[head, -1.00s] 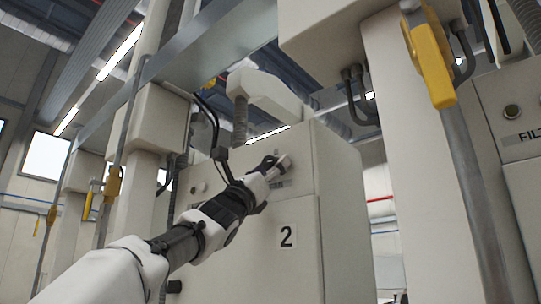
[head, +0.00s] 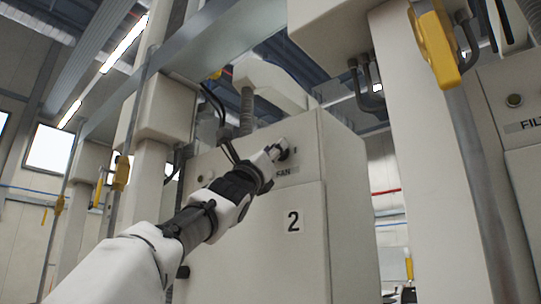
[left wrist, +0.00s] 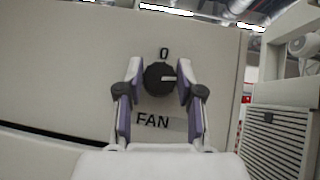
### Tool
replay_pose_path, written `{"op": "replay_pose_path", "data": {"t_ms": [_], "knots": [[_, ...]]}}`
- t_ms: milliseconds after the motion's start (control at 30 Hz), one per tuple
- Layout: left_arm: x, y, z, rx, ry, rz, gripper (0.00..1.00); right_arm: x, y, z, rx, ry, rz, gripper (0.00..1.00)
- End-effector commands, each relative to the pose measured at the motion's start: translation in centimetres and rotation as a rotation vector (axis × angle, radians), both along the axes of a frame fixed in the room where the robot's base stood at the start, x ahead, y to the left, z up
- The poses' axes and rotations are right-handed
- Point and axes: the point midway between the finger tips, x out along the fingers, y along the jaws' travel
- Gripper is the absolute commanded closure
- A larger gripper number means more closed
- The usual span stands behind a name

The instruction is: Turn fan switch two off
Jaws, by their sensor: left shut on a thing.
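The fan switch is a round black knob (left wrist: 154,80) on a beige panel, with a "0" printed above it and the label "FAN" (left wrist: 152,121) below. Its white pointer mark points right, not up at the "0". The cabinet (head: 262,235) carries a large "2" in the head view. There the dark knob (head: 284,154) shows partly behind my left gripper (head: 274,152). In the left wrist view my left gripper (left wrist: 160,74) has one finger on each side of the knob, closed on it. My right gripper is in neither view.
A beige post (head: 425,150) with a yellow handle (head: 437,48) stands right of the cabinet. Another panel with a button, labelled "FILT…", is at the far right (head: 513,101). A metal beam and a bent duct are above. Louvred equipment (left wrist: 272,140) shows at right in the wrist view.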

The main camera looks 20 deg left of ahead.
Motion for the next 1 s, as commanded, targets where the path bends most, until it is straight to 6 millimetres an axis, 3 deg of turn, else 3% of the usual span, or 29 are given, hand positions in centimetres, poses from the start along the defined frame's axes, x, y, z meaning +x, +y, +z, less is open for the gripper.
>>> {"op": "replay_pose_path", "data": {"t_ms": [100, 267, 600, 1000], "knots": [[0.1, -0.2, -0.5, -0.073, 0.026, 0.000, 0.99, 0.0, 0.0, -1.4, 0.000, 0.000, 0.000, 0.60], [0.1, -0.5, -0.2, -0.184, 0.070, -0.005, 0.98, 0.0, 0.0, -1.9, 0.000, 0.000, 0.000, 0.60], [0.2, -0.6, -0.2, -0.386, 0.150, -0.004, 0.98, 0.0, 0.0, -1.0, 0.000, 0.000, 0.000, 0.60], [0.3, -0.6, -0.4, -0.455, 0.174, -0.005, 0.98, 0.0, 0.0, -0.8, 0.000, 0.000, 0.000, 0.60]]}}
